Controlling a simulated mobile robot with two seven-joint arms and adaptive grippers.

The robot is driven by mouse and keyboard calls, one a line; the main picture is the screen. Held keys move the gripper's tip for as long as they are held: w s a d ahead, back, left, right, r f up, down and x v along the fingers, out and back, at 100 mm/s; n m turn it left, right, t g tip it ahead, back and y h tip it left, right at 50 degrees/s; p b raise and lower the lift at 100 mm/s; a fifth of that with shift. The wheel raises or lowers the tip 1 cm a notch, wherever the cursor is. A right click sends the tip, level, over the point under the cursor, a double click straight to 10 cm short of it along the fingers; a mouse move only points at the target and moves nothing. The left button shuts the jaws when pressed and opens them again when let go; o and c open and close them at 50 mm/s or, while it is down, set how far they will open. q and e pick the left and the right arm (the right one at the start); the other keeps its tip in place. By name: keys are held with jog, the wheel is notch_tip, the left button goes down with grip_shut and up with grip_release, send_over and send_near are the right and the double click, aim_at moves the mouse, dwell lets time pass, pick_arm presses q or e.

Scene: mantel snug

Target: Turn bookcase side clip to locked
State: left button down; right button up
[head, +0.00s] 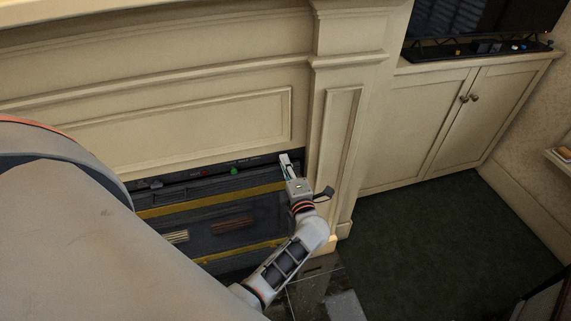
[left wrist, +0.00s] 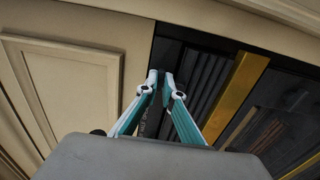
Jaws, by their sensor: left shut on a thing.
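My left gripper (head: 286,163) reaches up to the right end of the dark control strip (head: 195,176) above the fireplace insert, beside the right mantel pillar. In the left wrist view its two white-and-teal fingers (left wrist: 160,82) are close together at the tips, shut on a small part. I take this part to be the bookcase side clip, but it is mostly hidden by the fingertips and its setting cannot be read. A dark plate with faint lettering (left wrist: 150,121) shows between the fingers. My right gripper is not in view.
A green knob (head: 234,170) sits on the strip left of the gripper. Brass bars (head: 210,201) cross the dark insert. The cream mantel pillar (head: 340,130) stands close on the right. A cabinet (head: 430,130) is farther right, with open dark carpet (head: 440,240) before it.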

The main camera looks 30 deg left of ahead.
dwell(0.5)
pick_arm(q)
jog(key=c, duration=2.2)
grip_release()
jog(key=shift+s, duration=0.1)
